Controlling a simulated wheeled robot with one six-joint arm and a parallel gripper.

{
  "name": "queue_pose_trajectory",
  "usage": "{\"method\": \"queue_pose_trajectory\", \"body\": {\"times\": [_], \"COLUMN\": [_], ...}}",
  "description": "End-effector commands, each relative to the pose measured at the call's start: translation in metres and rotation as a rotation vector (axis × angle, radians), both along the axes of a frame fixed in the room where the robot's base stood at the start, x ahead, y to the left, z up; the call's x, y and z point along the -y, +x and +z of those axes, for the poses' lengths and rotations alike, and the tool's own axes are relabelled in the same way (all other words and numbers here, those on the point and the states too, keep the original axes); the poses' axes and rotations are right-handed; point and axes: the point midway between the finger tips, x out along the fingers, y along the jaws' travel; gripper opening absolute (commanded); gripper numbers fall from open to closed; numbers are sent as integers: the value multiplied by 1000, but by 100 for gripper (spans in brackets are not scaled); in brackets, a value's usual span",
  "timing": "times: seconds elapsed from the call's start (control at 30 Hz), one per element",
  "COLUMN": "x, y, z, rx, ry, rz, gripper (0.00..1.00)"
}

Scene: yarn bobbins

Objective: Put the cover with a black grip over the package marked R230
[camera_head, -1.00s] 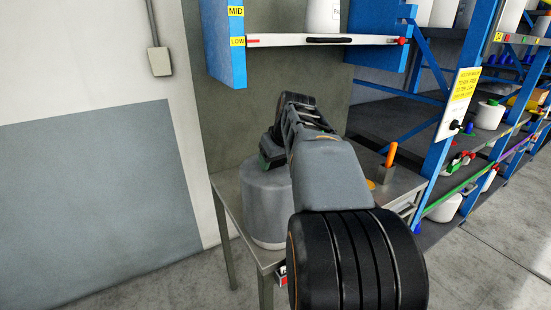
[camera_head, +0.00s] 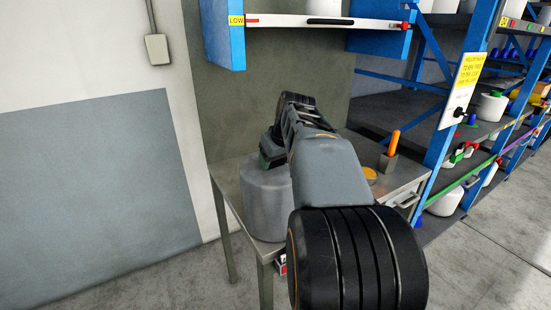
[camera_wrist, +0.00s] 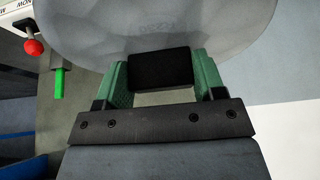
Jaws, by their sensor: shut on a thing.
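My gripper (camera_wrist: 160,82) is shut on the black grip (camera_wrist: 160,68) of a cover, with one green finger on each side of the grip. The cover (camera_wrist: 160,25) is a large translucent grey dome in the wrist view. In the head view the cover (camera_head: 266,205) is a grey cylinder below my gripper (camera_head: 268,152), at the left part of the metal table. A package inside it is not clearly visible, and no R230 mark can be read. I cannot tell whether the cover touches the table.
The metal table (camera_head: 228,175) also carries an orange-handled tool in a holder (camera_head: 390,150) and a yellow round item (camera_head: 370,174) at the right. A shelf marked LOW (camera_head: 325,22) hangs above. Blue racks (camera_head: 460,100) with bobbins stand at the right.

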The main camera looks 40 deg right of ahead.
Motion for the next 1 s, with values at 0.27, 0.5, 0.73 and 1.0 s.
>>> {"method": "queue_pose_trajectory", "body": {"times": [0.27,0.5,0.73,1.0], "x": [0,0,0,0], "y": [0,0,0,0], "z": [0,-4,-6,-6], "rx": [1,1,1,0], "ry": [0,0,0,0], "rz": [0,0,0,0], "gripper": [11,11,74,93]}}
